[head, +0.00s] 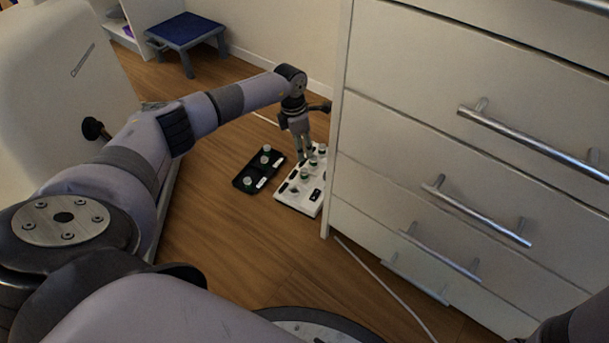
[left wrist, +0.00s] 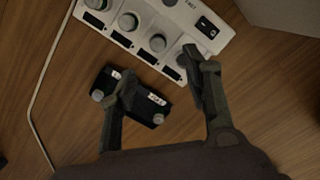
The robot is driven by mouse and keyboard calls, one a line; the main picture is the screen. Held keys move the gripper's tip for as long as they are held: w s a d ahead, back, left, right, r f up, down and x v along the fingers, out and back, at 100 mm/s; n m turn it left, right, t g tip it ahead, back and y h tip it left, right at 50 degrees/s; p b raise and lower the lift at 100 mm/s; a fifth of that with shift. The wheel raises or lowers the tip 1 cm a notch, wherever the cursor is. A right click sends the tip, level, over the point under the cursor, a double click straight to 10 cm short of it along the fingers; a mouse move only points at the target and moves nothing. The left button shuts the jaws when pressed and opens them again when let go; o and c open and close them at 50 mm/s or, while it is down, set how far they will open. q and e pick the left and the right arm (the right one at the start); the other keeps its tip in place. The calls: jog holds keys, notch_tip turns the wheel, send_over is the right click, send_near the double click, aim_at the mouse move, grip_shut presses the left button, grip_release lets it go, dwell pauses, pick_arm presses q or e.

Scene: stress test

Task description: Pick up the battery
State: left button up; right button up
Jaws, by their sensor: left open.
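Several short round pieces with pale tops and green sides, which may be batteries, stand on two holders. One of these pieces (head: 304,174) is on the white holder (head: 285,199) beside the cabinet; another (head: 247,182) is on the black holder (head: 257,168) to its left. In the left wrist view, a round piece (left wrist: 158,42) sits in the white holder (left wrist: 176,15), and the black holder (left wrist: 141,96) lies nearer. My left gripper (head: 304,154) is open with its fingers pointing down over the white holder's far part. In the left wrist view the gripper (left wrist: 159,64) spans the gap between the holders. My right gripper is not seen.
A white cabinet (head: 440,130) with metal handles stands close on the right of the white holder. A pale cable (head: 385,285) runs along the wooden floor (head: 240,240). A blue-topped stool (head: 186,30) is at the back left. The floor in front of the holders is clear.

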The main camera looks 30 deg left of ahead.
pick_arm(q)
jog(key=b, duration=0.4)
send_over(304, 170)
jog(key=f, duration=0.6)
jog(key=shift+s+d+f, duration=0.1)
jog(key=shift+s+f, duration=0.05)
jog(key=shift+s, duration=0.15)
jog(key=f+b, duration=0.4)
jog(key=shift+w+f+b, duration=0.2)
jog(key=shift+b, duration=0.1)
jog(key=shift+f+b, duration=0.35)
jog(key=shift+f, duration=0.1)
jog(key=shift+r, duration=0.1)
jog(key=shift+c, duration=0.2)
grip_shut()
